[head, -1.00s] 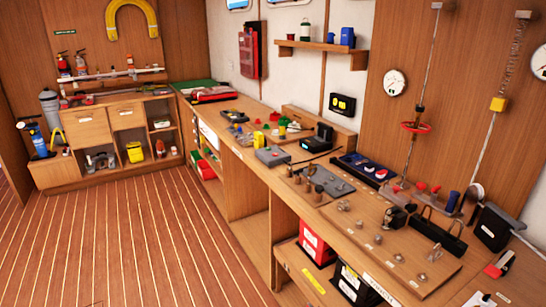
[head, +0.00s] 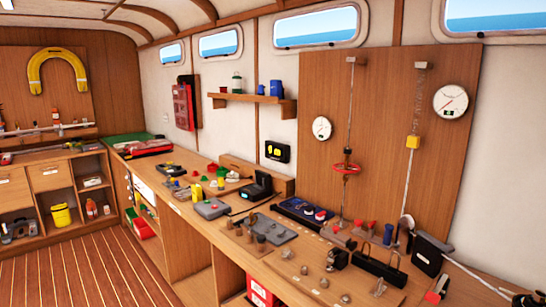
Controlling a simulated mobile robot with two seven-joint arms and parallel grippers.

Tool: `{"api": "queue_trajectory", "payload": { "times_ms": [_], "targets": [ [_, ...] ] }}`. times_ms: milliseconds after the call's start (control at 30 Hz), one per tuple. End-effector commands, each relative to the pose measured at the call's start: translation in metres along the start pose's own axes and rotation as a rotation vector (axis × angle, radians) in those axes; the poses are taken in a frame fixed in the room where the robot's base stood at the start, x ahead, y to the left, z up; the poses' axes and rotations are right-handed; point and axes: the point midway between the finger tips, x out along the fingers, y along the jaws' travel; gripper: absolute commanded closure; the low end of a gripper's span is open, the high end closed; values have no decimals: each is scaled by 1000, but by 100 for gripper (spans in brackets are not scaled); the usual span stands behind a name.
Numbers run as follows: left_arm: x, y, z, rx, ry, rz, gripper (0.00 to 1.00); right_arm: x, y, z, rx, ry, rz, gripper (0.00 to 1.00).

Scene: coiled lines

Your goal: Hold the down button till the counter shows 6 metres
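Neither of my grippers shows in the head view. A grey box (head: 211,208) with small coloured spots on top lies left of this device. I cannot tell which of these carries the down button or the metre counter. No number is readable.
The long wooden bench (head: 185,229) holds many small parts. A blue-black tray (head: 304,212) and a grey plate with posts (head: 262,229) lie mid-bench. The striped floor (head: 75,270) is clear.

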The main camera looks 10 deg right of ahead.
Motion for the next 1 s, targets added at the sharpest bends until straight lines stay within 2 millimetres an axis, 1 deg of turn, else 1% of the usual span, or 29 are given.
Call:
{"api": "queue_trajectory", "payload": {
  "times_ms": [33,67,533,567,1000],
  "targets": [
    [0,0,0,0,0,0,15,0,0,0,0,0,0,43],
    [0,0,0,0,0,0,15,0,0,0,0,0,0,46],
    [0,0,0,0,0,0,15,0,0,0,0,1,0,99],
    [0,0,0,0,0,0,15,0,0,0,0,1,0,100],
    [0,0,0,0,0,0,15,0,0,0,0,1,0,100]
  ]
}}
